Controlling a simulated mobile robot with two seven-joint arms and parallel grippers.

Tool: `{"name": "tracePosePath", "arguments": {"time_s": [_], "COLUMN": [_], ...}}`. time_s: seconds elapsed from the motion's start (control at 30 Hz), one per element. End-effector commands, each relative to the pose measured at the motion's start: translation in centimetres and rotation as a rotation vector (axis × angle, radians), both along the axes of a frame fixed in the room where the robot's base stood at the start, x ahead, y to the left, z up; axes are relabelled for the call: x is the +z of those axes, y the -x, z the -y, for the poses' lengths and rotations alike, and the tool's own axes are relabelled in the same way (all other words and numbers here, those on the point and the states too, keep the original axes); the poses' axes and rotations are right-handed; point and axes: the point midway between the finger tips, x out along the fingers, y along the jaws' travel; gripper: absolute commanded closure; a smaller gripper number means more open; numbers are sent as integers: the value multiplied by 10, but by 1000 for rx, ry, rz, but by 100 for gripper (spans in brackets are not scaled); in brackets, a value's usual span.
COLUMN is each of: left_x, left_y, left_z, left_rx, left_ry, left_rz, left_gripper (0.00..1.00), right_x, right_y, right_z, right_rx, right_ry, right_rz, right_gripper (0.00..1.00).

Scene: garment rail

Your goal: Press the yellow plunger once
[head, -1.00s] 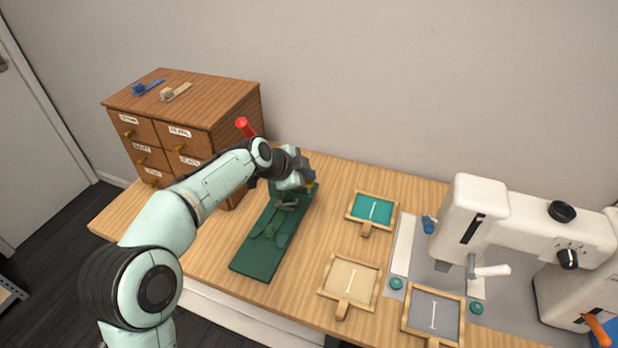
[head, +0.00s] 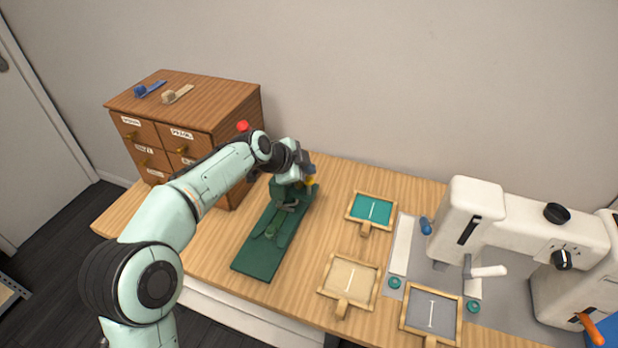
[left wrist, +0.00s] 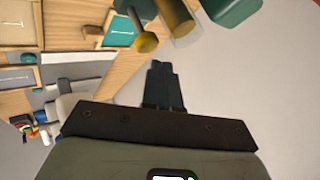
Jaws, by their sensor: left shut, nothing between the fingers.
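A dark green press-like fixture (head: 256,258) lies on the wooden table, its far end partly hidden by my left arm. A small yellow part (head: 310,181) shows at that end, just below my left gripper (head: 308,165). In the left wrist view, the shut, empty fingers (left wrist: 162,82) point towards a yellow round knob on a stem (left wrist: 146,42) and a yellow cylinder (left wrist: 178,18) beside it. The fingertips look apart from both. I cannot tell which of the two is the plunger. My right gripper is not in view.
A wooden drawer cabinet (head: 230,112) stands behind my left arm, with a red-topped part (head: 242,126) near it. Framed pads, such as the teal one (head: 370,207), lie right of the fixture. A white machine (head: 480,215) stands at the right.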

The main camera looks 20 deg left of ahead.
Motion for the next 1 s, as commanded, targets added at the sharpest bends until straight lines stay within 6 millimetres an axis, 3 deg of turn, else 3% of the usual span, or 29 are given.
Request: {"name": "tracePosePath", "arguments": {"time_s": [0.17,0.6,1.0], "left_x": [6,49,50], "left_y": [0,0,0], "left_z": [0,0,0], "left_rx": [0,1,0], "left_ry": [1,0,0], "left_rz": [1,2,0], "left_gripper": [100,100,100], "right_x": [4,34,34], "right_y": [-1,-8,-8], "right_z": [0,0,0], "right_rx": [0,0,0], "right_ry": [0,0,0], "right_rz": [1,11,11], "right_gripper": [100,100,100]}}
